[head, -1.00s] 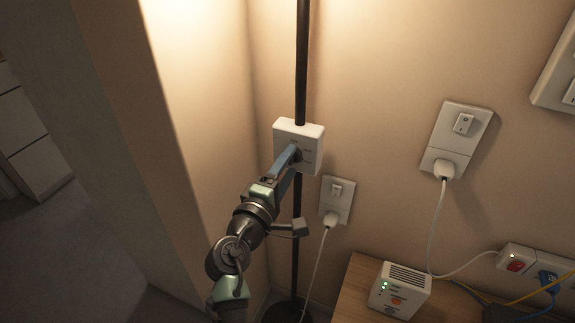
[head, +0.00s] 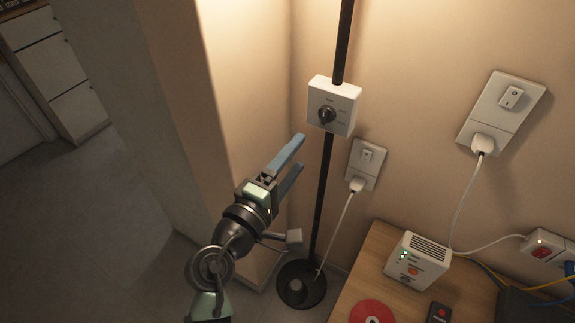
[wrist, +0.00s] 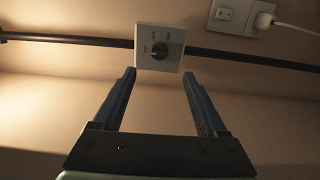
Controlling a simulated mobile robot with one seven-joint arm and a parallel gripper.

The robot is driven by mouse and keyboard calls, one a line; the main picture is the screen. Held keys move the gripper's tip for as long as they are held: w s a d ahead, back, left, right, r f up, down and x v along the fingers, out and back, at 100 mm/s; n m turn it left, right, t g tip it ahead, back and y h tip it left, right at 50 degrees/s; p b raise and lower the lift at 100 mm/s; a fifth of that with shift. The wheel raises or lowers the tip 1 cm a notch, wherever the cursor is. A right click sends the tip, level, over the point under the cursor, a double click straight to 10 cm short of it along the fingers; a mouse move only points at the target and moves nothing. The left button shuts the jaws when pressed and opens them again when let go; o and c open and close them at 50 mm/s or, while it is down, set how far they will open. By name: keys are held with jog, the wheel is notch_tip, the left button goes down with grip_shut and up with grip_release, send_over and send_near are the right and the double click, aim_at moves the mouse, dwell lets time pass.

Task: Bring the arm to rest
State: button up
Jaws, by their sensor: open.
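My gripper (head: 296,159) is open and empty in the head view, with its two blue-grey fingers pointing up and to the right. It is apart from the white switch box (head: 333,106), which has a dark rotary knob and sits on a black lamp pole. In the wrist view my gripper (wrist: 160,85) also shows open, and the switch box (wrist: 159,47) appears beyond the fingertips with clear space between. The knob and its small markings are visible, but the markings are too small to read.
The black pole (head: 319,190) stands on a round base (head: 301,284) right of my arm. Wall sockets (head: 367,163) with plugs and cords are on the right. A wooden table (head: 364,279) at lower right holds a white device (head: 417,260). Open floor (head: 110,230) lies left.

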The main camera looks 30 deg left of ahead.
jog(key=shift+s+a, duration=0.1)
jog(key=shift+s, duration=1)
jog(key=w+d+r+m+t, duration=0.1)
jog(key=d+r+m, duration=0.3)
jog(key=r, duration=0.5)
jog(key=w+d+r+m+t+h, duration=0.15)
jog(key=d+r+m, duration=0.25)
jog(key=r, duration=0.4)
jog(key=w+d+r+m+t+y, duration=0.15)
jog(key=d+r+m, duration=0.25)
jog(key=r, duration=0.5)
jog(key=s+d+r+m+t+p, duration=0.1)
jog(key=s+d+r+m+t, duration=0.25)
jog(key=s+r, duration=0.45)
jog(key=s+d+r+m+t, duration=0.2)
jog(key=s+d+r+m, duration=0.15)
jog(key=r, duration=0.85)
notch_tip(320, 180, up, 12)
jog(key=n+p, duration=0.1)
jog(key=p, duration=1.2)
jog(key=shift+y, duration=0.3)
